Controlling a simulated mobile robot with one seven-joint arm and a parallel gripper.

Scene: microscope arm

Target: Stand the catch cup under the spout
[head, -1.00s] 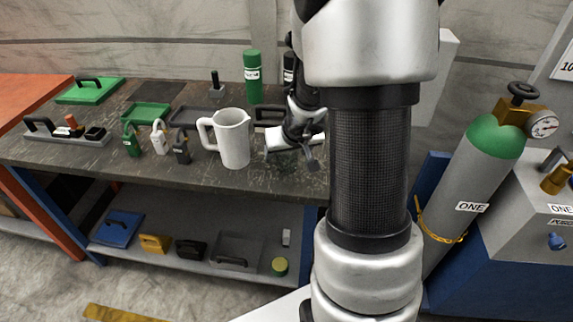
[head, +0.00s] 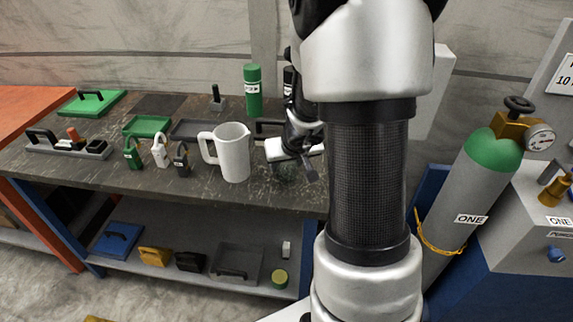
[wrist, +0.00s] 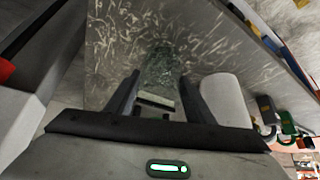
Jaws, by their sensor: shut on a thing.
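A clear, see-through cup (head: 286,172), which looks like the catch cup, is faint against the dark bench top at the bench's front right. It also shows faintly between the fingers in the wrist view (wrist: 160,67). My gripper (head: 298,166) is shut on it, low over the bench; I cannot tell whether the cup touches the top. In the wrist view the two dark fingers (wrist: 158,92) stand either side of the cup. I cannot make out a spout; my arm hides part of the bench's right end.
A white jug (head: 234,155) stands just left of the gripper. Several padlocks (head: 160,152) and trays (head: 148,126) are further left. A green bottle (head: 253,90) stands behind. A gas cylinder (head: 470,190) is at right. The lower shelf (head: 200,262) holds several small items.

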